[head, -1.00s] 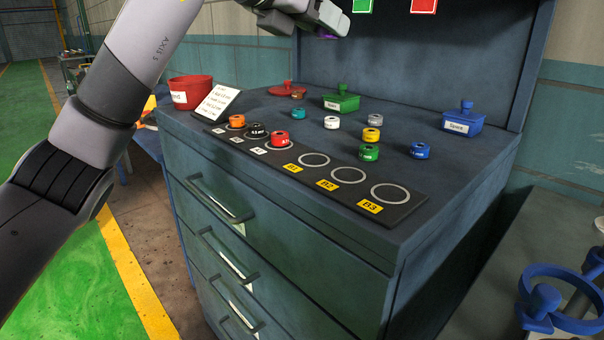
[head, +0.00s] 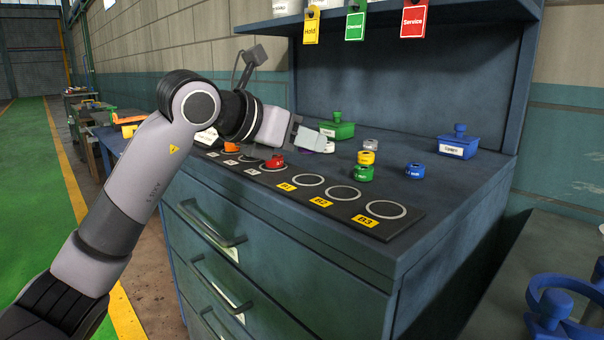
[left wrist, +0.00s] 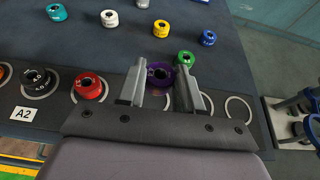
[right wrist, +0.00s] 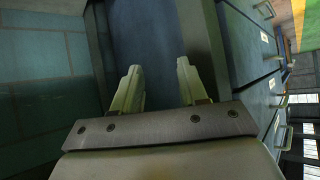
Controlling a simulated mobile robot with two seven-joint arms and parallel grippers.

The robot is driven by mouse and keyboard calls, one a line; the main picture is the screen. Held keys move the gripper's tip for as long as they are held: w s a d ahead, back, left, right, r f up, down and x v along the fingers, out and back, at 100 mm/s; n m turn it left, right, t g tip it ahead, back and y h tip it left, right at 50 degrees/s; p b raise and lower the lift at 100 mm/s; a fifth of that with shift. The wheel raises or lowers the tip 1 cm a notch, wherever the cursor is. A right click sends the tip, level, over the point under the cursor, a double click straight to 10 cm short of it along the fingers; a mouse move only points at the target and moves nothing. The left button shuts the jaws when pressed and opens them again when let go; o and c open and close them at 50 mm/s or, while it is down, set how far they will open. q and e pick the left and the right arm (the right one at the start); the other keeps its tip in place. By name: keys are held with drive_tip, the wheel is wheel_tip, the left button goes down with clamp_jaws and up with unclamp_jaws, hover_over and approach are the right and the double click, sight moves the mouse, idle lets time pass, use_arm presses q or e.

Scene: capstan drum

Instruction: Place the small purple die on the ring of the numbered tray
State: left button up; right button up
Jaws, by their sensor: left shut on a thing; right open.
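My left gripper (head: 300,138) is shut on the small purple die (left wrist: 158,75), seen between its fingers (left wrist: 164,84) in the left wrist view. In the head view the gripper hides most of the die. It is held above the cabinet top, near the black numbered tray (head: 338,207). The rings B1 (head: 308,180), B2 (head: 343,193) and B3 (head: 385,209) are bare in the head view. A red die (head: 274,161) and an orange die (head: 231,148) sit on other rings. My right gripper (right wrist: 158,80) is open and empty, away from the tray.
Green (head: 364,173), yellow (head: 366,157), blue (head: 415,171) and white dies stand behind the tray. A blue lidded box (head: 458,146) and a green one (head: 338,129) are farther back. A shelf with hanging tags (head: 355,25) is above. A black die (left wrist: 38,82) sits on the tray's left part.

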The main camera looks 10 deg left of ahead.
sight(302, 182)
use_arm(q)
drive_tip(key=shift+f, duration=0.65)
wheel_tip(302, 182, down, 3)
drive_tip(key=shift+f+b, duration=0.1)
drive_tip(key=shift+b, duration=0.3)
drive_tip(key=shift+f, duration=0.15)
drive_tip(key=o, duration=1.1)
use_arm(e)
drive_tip(key=shift+w+a+r+t, duration=0.3)
drive_tip(key=shift+w+a+r, duration=0.15)
drive_tip(key=shift+a+r, duration=0.05)
